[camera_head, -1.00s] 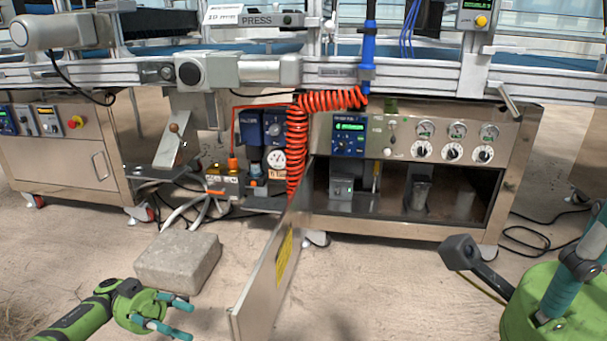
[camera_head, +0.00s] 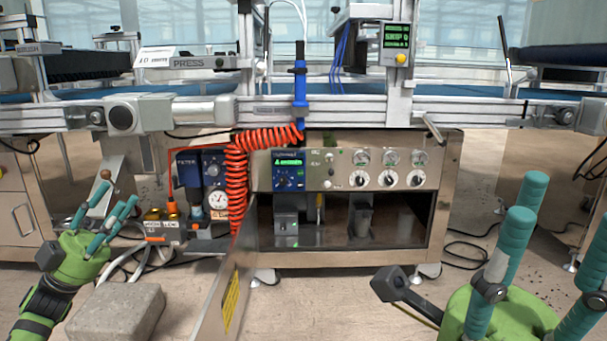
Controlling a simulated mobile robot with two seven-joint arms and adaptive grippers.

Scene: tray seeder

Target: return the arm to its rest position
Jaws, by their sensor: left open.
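My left gripper (camera_head: 108,212) is at the left, its arm coming in from the lower left. Its teal fingers point up and stand apart, with nothing held between them. My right gripper (camera_head: 553,222) is large and close at the lower right. Its teal fingers point up and are spread, with nothing seen between them. The picture's edge cuts off part of its green body.
A steel cabinet (camera_head: 450,185) with gauges stands ahead, its door (camera_head: 215,300) swung open toward me. A grey block (camera_head: 117,312) lies on the floor at the lower left. A red coiled hose (camera_head: 237,190) hangs at the cabinet. Floor between the door and my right gripper is clear.

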